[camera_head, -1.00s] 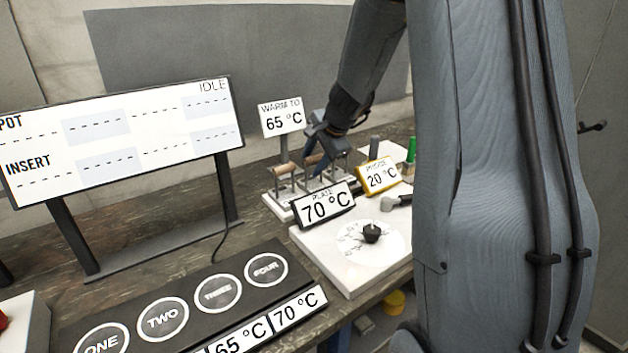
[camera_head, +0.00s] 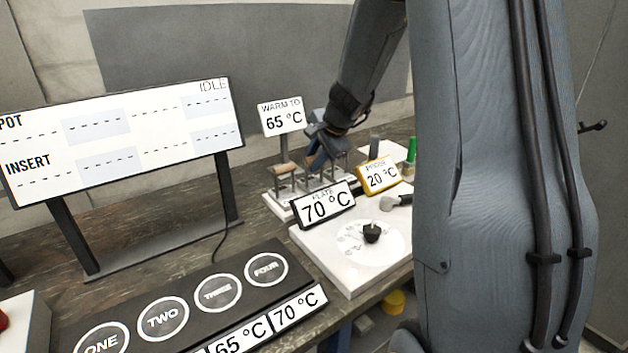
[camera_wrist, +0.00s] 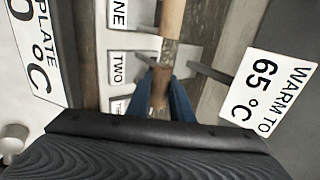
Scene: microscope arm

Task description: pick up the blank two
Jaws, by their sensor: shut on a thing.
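Blank two, a wooden-handled piece (camera_wrist: 160,88), is between the two blue fingers of my gripper (camera_wrist: 163,104) in the wrist view, beside the label TWO (camera_wrist: 117,68). The gripper is shut on its handle. In the head view my gripper (camera_head: 319,158) is low over the white rack and hides most of this blank. I cannot tell whether the blank still rests in the rack. Another wooden-handled blank (camera_wrist: 172,18), by the label ONE, stands at the top of the wrist view; it also shows in the head view (camera_head: 285,169), left of my gripper.
A "WARM TO 65 °C" sign (camera_head: 282,117) stands close behind the rack. The white hot plate (camera_head: 345,262) with its 70 °C sign (camera_head: 322,204) is in front. A yellow-framed 20 °C sign (camera_head: 379,175) and a green-topped item (camera_head: 411,150) are to the right. A button panel (camera_head: 200,325) lies front left.

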